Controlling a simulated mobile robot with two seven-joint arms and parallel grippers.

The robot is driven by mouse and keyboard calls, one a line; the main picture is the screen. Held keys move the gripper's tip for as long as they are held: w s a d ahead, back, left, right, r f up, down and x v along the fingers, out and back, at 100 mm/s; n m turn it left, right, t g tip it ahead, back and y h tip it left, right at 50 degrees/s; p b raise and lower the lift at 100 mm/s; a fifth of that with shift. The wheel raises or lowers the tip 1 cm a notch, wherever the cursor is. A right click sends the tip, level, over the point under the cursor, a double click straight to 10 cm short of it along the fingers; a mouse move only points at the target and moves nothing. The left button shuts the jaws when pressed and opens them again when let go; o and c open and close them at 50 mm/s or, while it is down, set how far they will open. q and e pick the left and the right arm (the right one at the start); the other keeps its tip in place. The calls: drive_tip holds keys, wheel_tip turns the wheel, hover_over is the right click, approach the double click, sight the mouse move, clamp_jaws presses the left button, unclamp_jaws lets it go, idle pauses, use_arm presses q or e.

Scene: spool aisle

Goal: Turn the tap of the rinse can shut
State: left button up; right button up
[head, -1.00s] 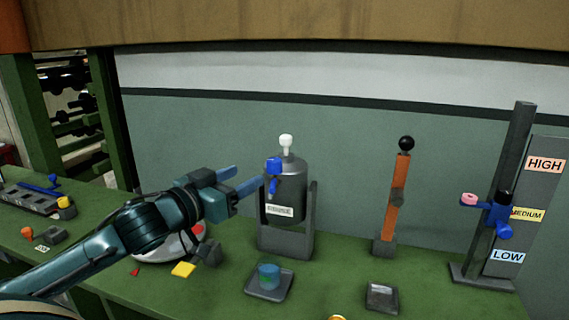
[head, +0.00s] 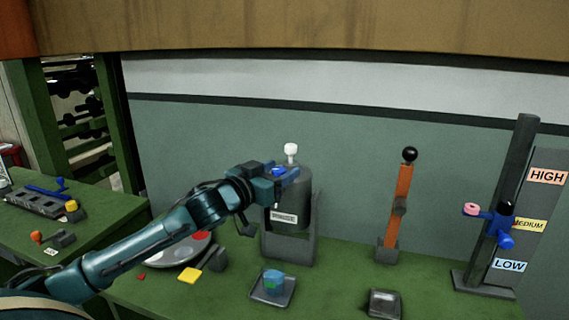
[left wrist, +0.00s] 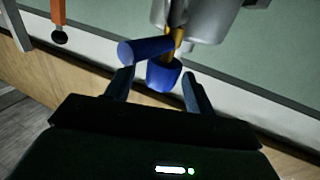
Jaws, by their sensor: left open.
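The rinse can (head: 292,200) is a grey can with a RINSE label and a white top knob, held in a grey stand. Its blue tap (head: 278,171) is on the front, mostly hidden by my left gripper (head: 288,178) in the head view. In the left wrist view the tap (left wrist: 163,74) shows as two blue parts on a yellow stem. One blue part lies between the open fingers of my left gripper (left wrist: 160,90), with a gap visible at the right finger; contact at the left finger is unclear. My right gripper is not in view.
A cup (head: 273,281) stands on a small tray (head: 270,296) below the can. An orange lever (head: 398,205) and a HIGH/MEDIUM/LOW post (head: 510,200) stand to the right. A round plate (head: 172,257) and a yellow piece (head: 190,275) lie under my left arm.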

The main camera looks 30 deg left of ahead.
use_arm(q)
drive_tip(key=shift+w+d, duration=0.1)
drive_tip(key=shift+w, duration=1.15)
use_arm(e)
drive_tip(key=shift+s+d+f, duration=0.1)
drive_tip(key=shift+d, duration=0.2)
use_arm(q)
drive_tip(key=c, duration=1)
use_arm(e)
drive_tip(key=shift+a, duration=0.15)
